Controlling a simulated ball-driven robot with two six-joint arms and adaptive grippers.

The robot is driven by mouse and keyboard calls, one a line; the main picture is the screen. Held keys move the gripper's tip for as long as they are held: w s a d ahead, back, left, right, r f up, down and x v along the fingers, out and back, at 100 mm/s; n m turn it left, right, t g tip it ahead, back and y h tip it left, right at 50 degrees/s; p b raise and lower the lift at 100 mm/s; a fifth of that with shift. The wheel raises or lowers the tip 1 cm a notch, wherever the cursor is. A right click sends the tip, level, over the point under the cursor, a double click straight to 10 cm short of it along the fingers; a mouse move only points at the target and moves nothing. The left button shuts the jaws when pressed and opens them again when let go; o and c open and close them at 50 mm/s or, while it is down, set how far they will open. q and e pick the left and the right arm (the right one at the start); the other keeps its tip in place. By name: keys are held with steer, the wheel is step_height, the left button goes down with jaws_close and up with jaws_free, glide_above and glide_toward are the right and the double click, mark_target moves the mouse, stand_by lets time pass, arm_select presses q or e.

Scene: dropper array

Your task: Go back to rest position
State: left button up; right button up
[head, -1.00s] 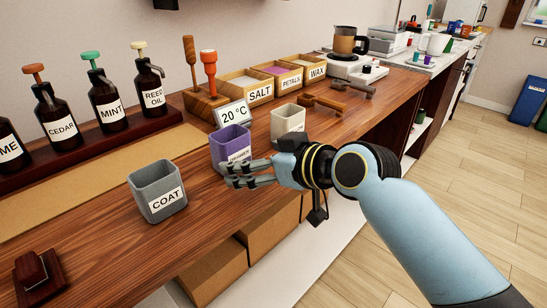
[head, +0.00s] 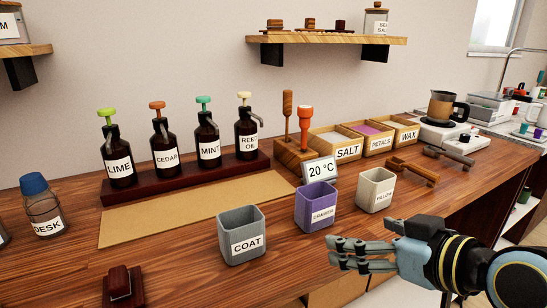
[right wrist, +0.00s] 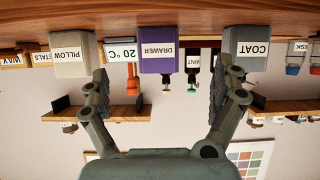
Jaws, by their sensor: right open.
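My right gripper (head: 340,254) is at the lower right of the head view, in front of the counter edge. It is open and empty, with its fingers pointing left in the head view. In the right wrist view the picture is upside down, and the spread fingers (right wrist: 160,95) have nothing between them. The grey COAT cup (head: 242,236), the purple DRAWER cup (head: 316,207) and the pale PILLOW cup (head: 376,190) stand upright on the counter, apart from the gripper. My left gripper does not show.
The wooden counter (head: 190,275) holds a rack of dropper bottles (head: 160,190), a tan mat (head: 150,222), a 20 °C sign (head: 320,170) and boxes of salt (head: 338,150), petals and wax. A DESK jar (head: 43,207) stands at left. A shelf (head: 330,39) hangs above.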

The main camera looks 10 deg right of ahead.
steer(key=s+d+f+m+g+h, duration=0.1)
steer(key=s+d+f+g+h, duration=0.15)
steer(key=s, duration=0.45)
steer(key=s+d+f+m+g+h, duration=0.1)
steer(key=s+d+f+g, duration=0.15)
steer(key=s, duration=0.45)
steer(key=s+d+f+m+g+h, duration=0.1)
steer(key=s+d+g+h, duration=0.2)
steer(key=s, duration=0.5)
step_height(320, 180, down, 28)
steer(key=s+d+g+y+b, duration=0.1)
steer(key=s+d+g+b, duration=0.1)
steer(key=s+f+g, duration=0.1)
steer(key=s+f, duration=1.6)
steer(key=shift+s+d+f+m+b, duration=0.15)
steer(key=shift+s+d+m+b, duration=0.15)
steer(key=shift+d+b, duration=0.1)
